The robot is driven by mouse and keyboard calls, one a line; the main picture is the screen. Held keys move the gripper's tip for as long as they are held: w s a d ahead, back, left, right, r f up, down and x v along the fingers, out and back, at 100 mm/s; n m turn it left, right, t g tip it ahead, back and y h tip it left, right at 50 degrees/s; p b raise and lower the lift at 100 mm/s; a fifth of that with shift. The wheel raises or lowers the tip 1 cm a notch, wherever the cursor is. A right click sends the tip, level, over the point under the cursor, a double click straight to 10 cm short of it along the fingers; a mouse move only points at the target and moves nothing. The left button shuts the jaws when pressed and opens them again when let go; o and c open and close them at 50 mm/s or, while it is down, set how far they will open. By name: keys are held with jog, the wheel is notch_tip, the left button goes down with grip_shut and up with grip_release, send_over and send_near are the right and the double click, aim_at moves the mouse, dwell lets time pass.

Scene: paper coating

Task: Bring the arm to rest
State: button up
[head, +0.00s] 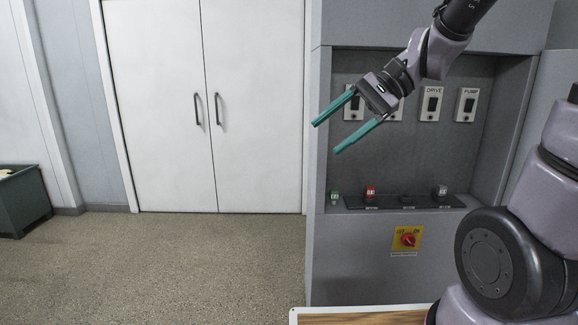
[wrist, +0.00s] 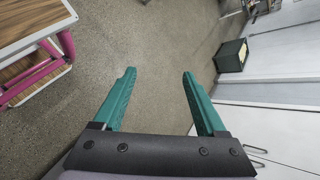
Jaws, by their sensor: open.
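My gripper (head: 338,131) is open and empty, with its two green fingers apart. In the head view it is raised in front of the upper left of a grey control cabinet and points down to the left. In the wrist view its fingers (wrist: 158,78) show spread over bare speckled floor, with nothing between them. My arm comes in from the upper right of the head view.
The grey cabinet (head: 360,270) has switch plates, small tagged items on a ledge, and a red rotary switch (head: 407,240) on yellow. White double doors (head: 160,100) are shut. A dark green bin (head: 24,203) stands far left. A wood-topped table (wrist: 25,25) has pink legs.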

jog(key=s+d+r+n+t+h, duration=0.1)
jog(key=d+t+h, duration=0.3)
jog(key=d, duration=0.4)
jog(key=s+d+r+n+t+h, duration=0.1)
jog(key=d+r+t+h, duration=0.2)
jog(key=d, duration=0.5)
jog(key=shift+s+r+t+h, duration=0.2)
jog(key=shift+r+t+h, duration=0.2)
jog(key=shift+r+h, duration=0.1)
